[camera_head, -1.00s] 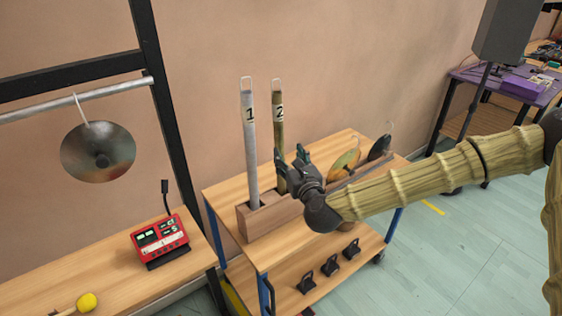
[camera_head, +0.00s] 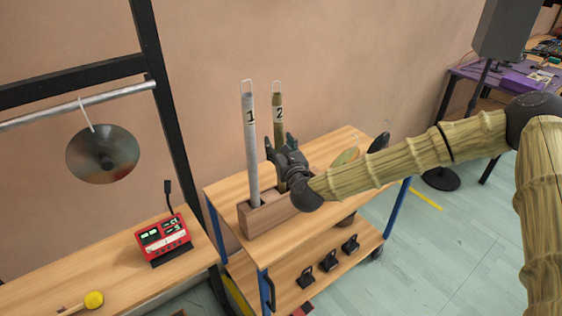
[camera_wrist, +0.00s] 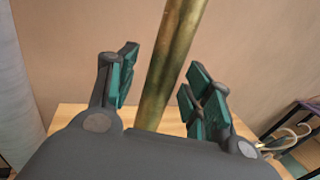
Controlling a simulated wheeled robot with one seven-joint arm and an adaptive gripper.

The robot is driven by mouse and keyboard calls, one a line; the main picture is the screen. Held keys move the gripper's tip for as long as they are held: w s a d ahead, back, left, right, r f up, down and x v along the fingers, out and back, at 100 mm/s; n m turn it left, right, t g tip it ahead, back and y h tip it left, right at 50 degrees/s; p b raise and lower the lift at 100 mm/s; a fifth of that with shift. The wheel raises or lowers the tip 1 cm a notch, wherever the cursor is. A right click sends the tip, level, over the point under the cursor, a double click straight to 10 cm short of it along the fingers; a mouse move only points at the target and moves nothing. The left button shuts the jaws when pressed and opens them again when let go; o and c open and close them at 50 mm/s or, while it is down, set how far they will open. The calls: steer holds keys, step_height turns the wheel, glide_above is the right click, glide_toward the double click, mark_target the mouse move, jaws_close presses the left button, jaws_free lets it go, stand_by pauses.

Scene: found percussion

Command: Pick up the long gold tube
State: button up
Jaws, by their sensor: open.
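The long gold tube (camera_head: 278,112), labelled 2, stands upright in the wooden block holder (camera_head: 258,219) on the cart. Its lower part is hidden behind my gripper in the head view. My gripper (camera_head: 279,145) is open at the tube. In the wrist view the gold tube (camera_wrist: 172,65) runs between the two teal-padded fingers of my gripper (camera_wrist: 160,90), with a gap on each side. A silver tube (camera_head: 250,150), labelled 1, stands to its left in the same holder. It also shows at the left edge of the wrist view (camera_wrist: 18,80).
Gourd-like shakers, including a dark one (camera_head: 378,142), sit on the cart's (camera_head: 228,187) right, partly behind my arm. The wall is close behind.

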jaws_close()
stand_by(0.3)
